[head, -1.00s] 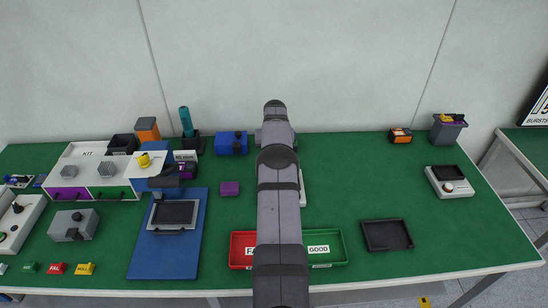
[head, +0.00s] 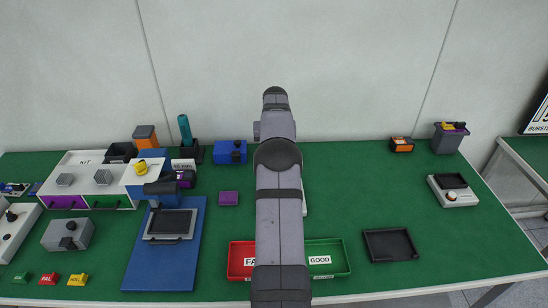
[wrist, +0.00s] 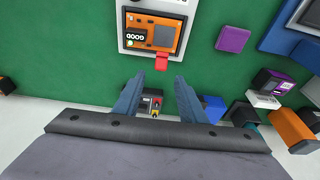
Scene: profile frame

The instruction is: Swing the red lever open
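The red lever (wrist: 162,62) shows in the wrist view as a small red tab at the near edge of an orange test fixture (wrist: 137,32) in a white housing, with a GOOD label and a grey square plate. My gripper (wrist: 157,82) is open and empty, its two fingers apart, with the lever just beyond and roughly between the tips in the picture. I cannot tell their height above it. In the head view my arm hides the lever and gripper; only a pale edge of the housing (head: 304,197) shows beside the arm.
A purple block (head: 228,198) lies left of my arm, with a blue box (head: 230,152) behind it. Red (head: 235,261) and green GOOD (head: 342,258) trays sit in front. A black tray (head: 391,260) is at right. The green table between is mostly clear.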

